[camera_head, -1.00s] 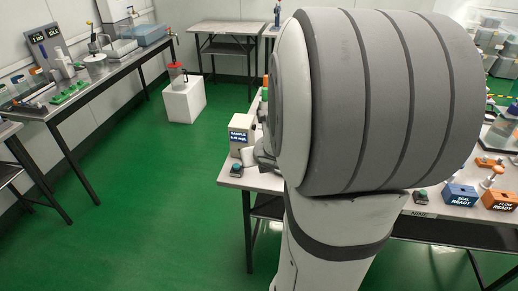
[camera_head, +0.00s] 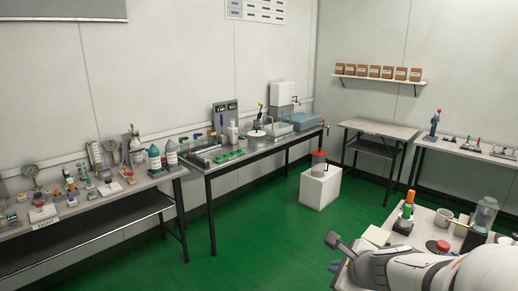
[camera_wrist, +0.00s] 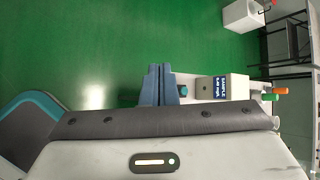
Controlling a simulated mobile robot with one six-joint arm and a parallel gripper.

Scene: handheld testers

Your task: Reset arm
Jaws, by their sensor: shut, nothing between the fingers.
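My gripper (camera_wrist: 159,84) shows in the wrist view as two blue-grey fingers side by side, shut together with nothing between them. They point away over the green floor, next to the bench edge. A box labelled "SAMPLE" (camera_wrist: 232,88) stands on the bench to the right of the fingers, apart from them. In the head view my white arm lies low across the lower right corner, over the near bench. The fingers cannot be made out clearly there.
A white cube (camera_head: 320,189) with a red-lidded jar stands on the floor. Loaded benches line the left wall. The middle floor is clear.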

